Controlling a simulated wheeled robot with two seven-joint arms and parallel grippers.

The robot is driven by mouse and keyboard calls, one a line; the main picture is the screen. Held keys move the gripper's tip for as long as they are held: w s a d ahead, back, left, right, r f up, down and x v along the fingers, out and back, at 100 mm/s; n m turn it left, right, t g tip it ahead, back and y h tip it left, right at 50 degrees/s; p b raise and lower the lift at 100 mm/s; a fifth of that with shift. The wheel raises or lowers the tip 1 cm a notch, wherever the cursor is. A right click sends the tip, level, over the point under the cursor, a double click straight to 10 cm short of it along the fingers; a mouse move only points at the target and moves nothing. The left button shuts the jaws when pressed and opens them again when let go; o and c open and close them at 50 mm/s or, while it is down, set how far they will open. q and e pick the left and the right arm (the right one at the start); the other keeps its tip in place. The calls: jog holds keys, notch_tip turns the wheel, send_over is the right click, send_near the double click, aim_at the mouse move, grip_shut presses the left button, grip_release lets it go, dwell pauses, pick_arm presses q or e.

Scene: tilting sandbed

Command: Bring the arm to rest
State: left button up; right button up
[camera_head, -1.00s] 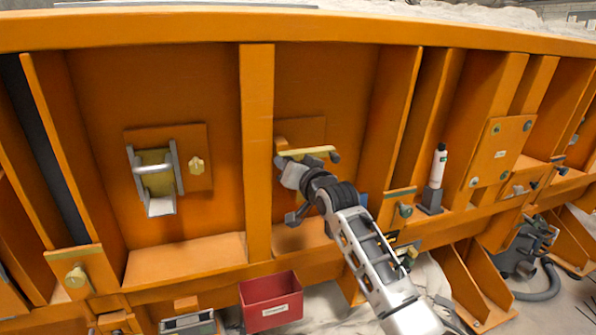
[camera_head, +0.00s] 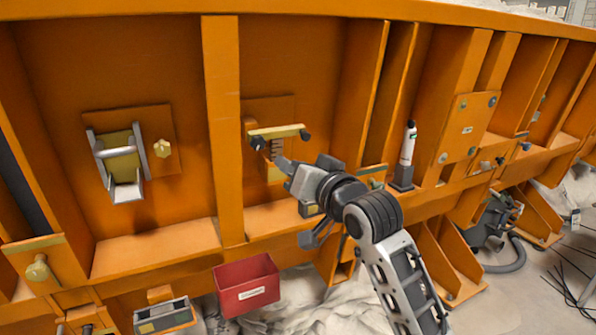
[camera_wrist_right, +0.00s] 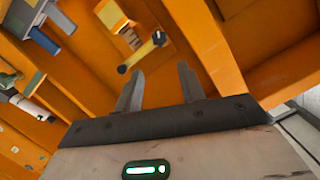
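My right arm (camera_head: 385,235) reaches in from the lower right in the head view. Its gripper (camera_head: 288,170) is in front of the orange wall, just below and right of a yellow bar with dark ends (camera_head: 277,132). In the right wrist view the two fingers (camera_wrist_right: 160,72) stand apart with nothing between them, so the gripper is open. The yellow bar (camera_wrist_right: 146,52) shows past the fingertips there, apart from them. My left gripper is not in view.
A white bottle (camera_head: 407,145) stands in a dark holder right of the arm. A metal latch bracket (camera_head: 119,165) is on the left panel. Orange ribs (camera_head: 222,130) jut from the wall. A hose (camera_head: 508,258) lies at lower right.

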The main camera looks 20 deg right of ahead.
jog(key=shift+s, duration=0.1)
dwell(0.4)
jog(key=s+a+f+n+g, duration=0.2)
jog(key=s+f, duration=0.3)
jog(key=f, duration=0.8)
jog(key=s+a+f+n+g, duration=0.15)
jog(key=s+f, duration=0.35)
jog(key=f, duration=0.7)
jog(key=s+a+f+n+g, duration=0.1)
jog(key=s+a+f+g, duration=0.1)
jog(key=s+f, duration=0.5)
jog(key=s+a+f+n+g, duration=0.1)
jog(key=s+a+f+g, duration=0.1)
jog(key=s+f, duration=0.5)
jog(key=s, duration=0.2)
jog(key=shift+s+a+y, duration=0.15)
jog(key=shift+s+y, duration=0.15)
